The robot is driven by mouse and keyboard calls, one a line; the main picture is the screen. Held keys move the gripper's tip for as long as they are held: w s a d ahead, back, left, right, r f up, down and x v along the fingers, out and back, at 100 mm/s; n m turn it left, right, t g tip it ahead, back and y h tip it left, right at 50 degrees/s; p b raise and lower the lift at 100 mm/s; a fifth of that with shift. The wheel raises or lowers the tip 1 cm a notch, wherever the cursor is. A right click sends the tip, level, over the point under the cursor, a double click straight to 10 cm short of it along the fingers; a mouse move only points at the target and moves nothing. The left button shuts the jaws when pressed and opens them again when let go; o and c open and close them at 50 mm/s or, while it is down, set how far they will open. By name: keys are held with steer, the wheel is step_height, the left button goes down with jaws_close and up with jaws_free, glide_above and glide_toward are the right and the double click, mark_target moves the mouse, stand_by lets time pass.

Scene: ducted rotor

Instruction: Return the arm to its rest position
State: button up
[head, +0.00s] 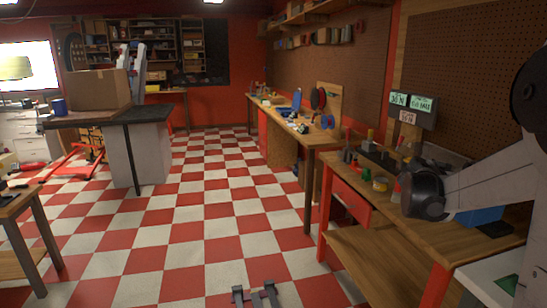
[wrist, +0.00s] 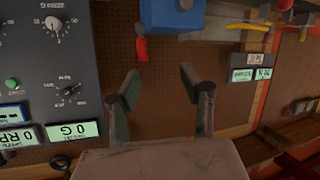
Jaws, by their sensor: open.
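My gripper (wrist: 160,75) shows in the wrist view with its two dark fingers spread apart and nothing between them. Behind the fingers is a brown pegboard (wrist: 165,60), which appears apart from them. In the head view, my arm (head: 478,188) reaches in from the right edge, with a white link and a dark rounded joint over the right workbench.
A grey control panel (wrist: 50,70) with knobs and lit displays is left in the wrist view; a blue box (wrist: 172,15) is above. The right workbench (head: 435,245) holds tools. A cardboard box (head: 97,88) stands far left. The checkered floor (head: 215,215) is mostly clear.

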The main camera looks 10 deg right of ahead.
steer(key=s+a+n+t+y, duration=0.2)
steer(key=s+a+n+y, duration=0.1)
steer(key=a, duration=1.1)
steer(key=s+a+f+n+y, duration=0.3)
steer(key=s+a, duration=0.3)
steer(key=a, duration=0.5)
steer(key=s+a+f+n+y, duration=0.3)
steer(key=s+a, duration=0.3)
steer(key=a, duration=0.6)
steer(key=s+a+f+n+y, duration=0.2)
steer(key=s+a, duration=0.4)
steer(key=a, duration=0.5)
steer(key=n+y, duration=0.1)
steer(key=y, duration=0.1)
steer(key=shift+a+f+n+t+y, duration=0.3)
steer(key=shift+f+n+t+y, duration=0.1)
